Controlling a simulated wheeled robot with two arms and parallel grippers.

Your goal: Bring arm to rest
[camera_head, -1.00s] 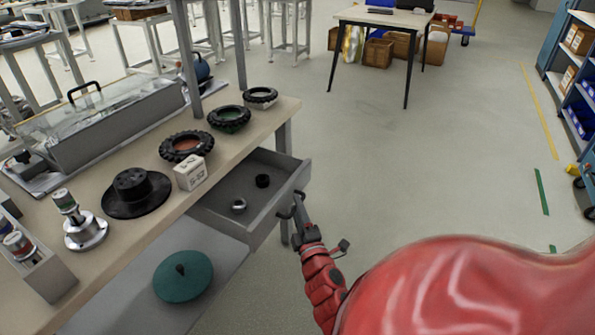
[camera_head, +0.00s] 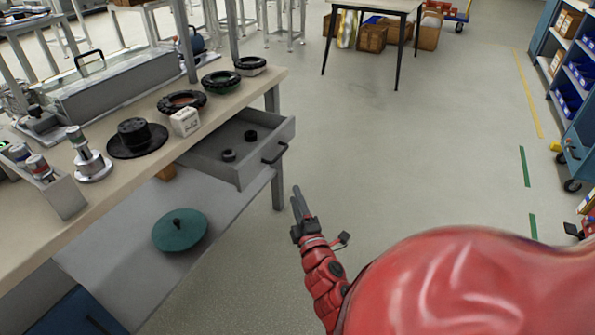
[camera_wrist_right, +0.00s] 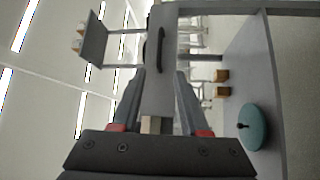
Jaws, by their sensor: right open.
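My right gripper (camera_head: 297,192) is in the head view, in the air just to the right of the workbench (camera_head: 225,92). It is open and empty. It is apart from the handle (camera_head: 274,152) of the grey drawer (camera_head: 215,158), which lies above and to the left of it. My left gripper is not seen.
Tyre-like rings (camera_head: 182,103), a white box (camera_head: 185,121), a black hub (camera_head: 137,138) and metal parts stand on the bench. A green disc (camera_head: 180,229) lies on the lower shelf. The floor (camera_head: 410,150) to the right is open. A blue rack (camera_head: 580,90) stands far right.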

